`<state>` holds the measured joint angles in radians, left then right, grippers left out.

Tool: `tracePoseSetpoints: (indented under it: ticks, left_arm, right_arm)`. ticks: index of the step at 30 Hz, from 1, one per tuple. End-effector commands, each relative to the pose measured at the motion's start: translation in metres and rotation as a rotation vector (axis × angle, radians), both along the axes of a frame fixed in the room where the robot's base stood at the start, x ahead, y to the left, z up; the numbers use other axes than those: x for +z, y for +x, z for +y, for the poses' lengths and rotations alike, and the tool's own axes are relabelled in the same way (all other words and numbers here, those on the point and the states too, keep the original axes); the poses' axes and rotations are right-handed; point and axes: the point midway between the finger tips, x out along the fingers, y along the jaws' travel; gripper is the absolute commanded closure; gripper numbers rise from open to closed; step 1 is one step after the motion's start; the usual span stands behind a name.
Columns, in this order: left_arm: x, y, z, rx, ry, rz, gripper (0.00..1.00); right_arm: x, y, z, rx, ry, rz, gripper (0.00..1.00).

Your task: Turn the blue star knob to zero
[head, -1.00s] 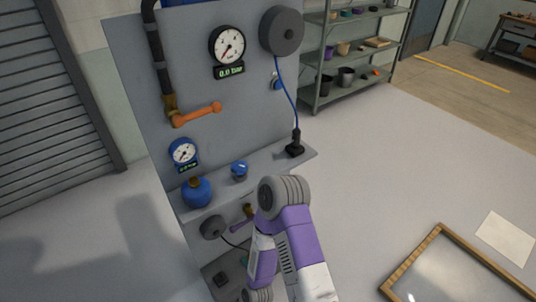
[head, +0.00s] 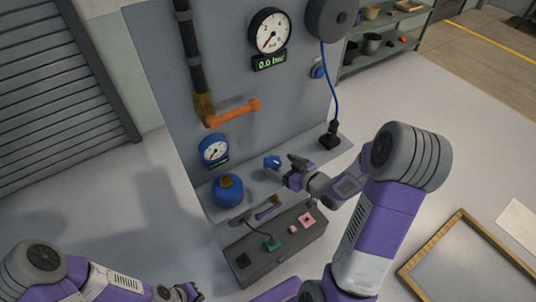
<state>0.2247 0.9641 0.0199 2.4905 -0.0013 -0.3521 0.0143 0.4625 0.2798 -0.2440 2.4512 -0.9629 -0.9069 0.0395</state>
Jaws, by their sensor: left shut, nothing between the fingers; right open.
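A blue knob (head: 271,162), which looks like the star knob, sits above the panel's ledge, right of the blue canister (head: 228,190). Its exact shape and any zero mark are too small to read. My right gripper (head: 291,170) is open just to the right of the knob, its fingers towards it. I cannot tell whether they touch it. My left gripper (head: 192,292) is shut and empty at the bottom edge, low and away from the panel. The upper gauge (head: 270,31) has a display reading 0.0 bar. A blue gauge (head: 214,150) hangs above the canister.
An orange lever (head: 236,113) sticks out from the brass valve above the ledge. A blue cable drops from the grey reel (head: 333,18) to a black plug (head: 331,137). A grey box (head: 270,262) with several buttons lies below. Floor to the right is clear near a wood-framed board (head: 412,266).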

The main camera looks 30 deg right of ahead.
Motion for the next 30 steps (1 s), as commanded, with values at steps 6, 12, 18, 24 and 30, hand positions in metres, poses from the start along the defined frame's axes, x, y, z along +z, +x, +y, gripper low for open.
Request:
tracePoseSetpoints:
  ticks: [6, 12, 18, 24, 30]
  left_arm:
    - [-0.008, -0.001, 0.0, 0.001, 0.0, 0.001, 1.0]
    - [-0.01, 0.0, 0.0, 0.0, 0.0, 0.001, 1.0]
    - [-0.01, 0.0, 0.0, 0.0, 0.0, 0.001, 1.0]
    - [-0.01, 0.0, 0.0, 0.0, 0.0, 0.001, 1.0]
    - [-0.01, 0.0, 0.0, 0.0, 0.0, 0.001, 1.0]
  right_arm:
    - [-0.017, 0.033, 0.009, 0.005, 0.001, 0.002, 0.14]
    - [-0.024, 0.052, 0.012, 0.001, 0.001, 0.004, 0.14]
    - [-0.025, 0.056, 0.013, 0.001, 0.001, 0.003, 0.14]
    - [-0.025, 0.055, 0.013, 0.0, 0.002, 0.003, 0.25]
    - [-0.025, 0.055, 0.013, 0.0, 0.001, 0.004, 0.55]
